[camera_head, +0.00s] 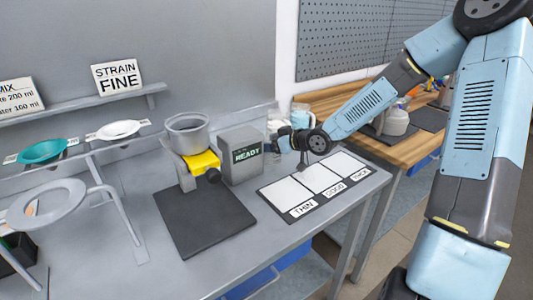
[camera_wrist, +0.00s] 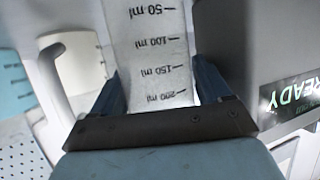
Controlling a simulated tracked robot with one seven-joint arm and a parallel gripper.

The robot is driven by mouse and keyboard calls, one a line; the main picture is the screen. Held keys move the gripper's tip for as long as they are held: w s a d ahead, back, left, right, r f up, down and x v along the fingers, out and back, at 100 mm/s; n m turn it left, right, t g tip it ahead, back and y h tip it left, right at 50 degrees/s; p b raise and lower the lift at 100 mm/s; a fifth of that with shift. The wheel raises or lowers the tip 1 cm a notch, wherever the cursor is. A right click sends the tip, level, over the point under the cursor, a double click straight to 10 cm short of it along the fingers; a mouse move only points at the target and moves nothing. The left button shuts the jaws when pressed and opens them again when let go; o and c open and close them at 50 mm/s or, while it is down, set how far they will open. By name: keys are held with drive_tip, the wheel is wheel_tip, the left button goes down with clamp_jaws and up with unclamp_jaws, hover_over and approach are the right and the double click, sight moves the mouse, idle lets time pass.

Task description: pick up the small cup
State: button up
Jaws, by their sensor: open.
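A translucent cup with ml marks (camera_wrist: 155,45) stands between the two fingers of my gripper (camera_wrist: 157,75) in the wrist view. It looks like the small cup. The fingers are open on either side of it; I cannot tell whether either touches it. A small whitish cup (camera_head: 274,122) shows there only in part.
A larger jug (camera_head: 301,111) stands close behind my gripper; its handle (camera_wrist: 42,85) shows left in the wrist view. The READY box (camera_wrist: 285,95) is close on the right. A pot (camera_head: 188,137) on a stand and labelled white pads (camera_head: 320,180) are nearby.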

drive_tip(key=shift+c, duration=0.4)
drive_tip(key=c, duration=0.6)
